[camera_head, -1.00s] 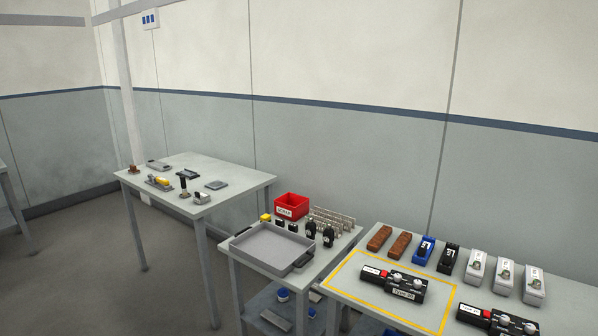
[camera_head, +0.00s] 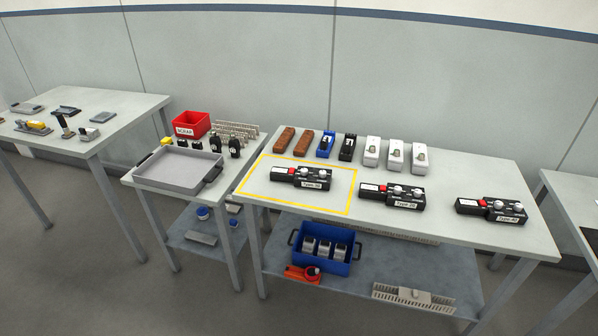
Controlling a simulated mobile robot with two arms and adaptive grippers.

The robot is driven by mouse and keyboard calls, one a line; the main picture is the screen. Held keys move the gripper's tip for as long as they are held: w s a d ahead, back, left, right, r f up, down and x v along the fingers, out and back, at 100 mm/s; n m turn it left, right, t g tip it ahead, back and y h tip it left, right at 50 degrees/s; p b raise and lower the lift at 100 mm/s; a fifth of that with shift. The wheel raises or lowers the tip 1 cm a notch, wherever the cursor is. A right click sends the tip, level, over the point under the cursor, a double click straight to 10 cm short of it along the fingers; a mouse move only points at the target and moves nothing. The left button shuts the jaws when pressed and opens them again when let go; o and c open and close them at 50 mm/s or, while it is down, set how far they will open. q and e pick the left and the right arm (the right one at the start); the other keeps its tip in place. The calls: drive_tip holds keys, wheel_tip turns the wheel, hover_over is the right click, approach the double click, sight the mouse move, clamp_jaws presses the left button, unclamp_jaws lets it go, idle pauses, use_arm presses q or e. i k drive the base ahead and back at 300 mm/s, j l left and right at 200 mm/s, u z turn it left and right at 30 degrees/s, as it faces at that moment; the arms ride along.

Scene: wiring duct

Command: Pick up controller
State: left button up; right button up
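Three black controllers with red and white parts and white knobs lie along the front of the right-hand table (camera_head: 455,168). One controller (camera_head: 300,178) lies inside the yellow outlined area. A second controller (camera_head: 391,195) lies just right of the outline. A third controller (camera_head: 491,209) lies farther right, near the table's right end. Their labels are too small to read surely. Neither of my grippers is in view.
Brown, blue, black and white blocks stand along the table's back. A grey tray (camera_head: 151,181) and a red bin (camera_head: 193,124) stand on the smaller table to the left. A blue crate (camera_head: 325,262) sits on the lower shelf.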

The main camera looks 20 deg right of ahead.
sight(313, 181)
drive_tip(key=i+l+z, duration=0.15)
drive_tip(key=i+z, duration=0.15)
drive_tip(key=z, duration=0.15)
drive_tip(key=i+z, duration=0.45)
drive_tip(key=k, duration=0.1)
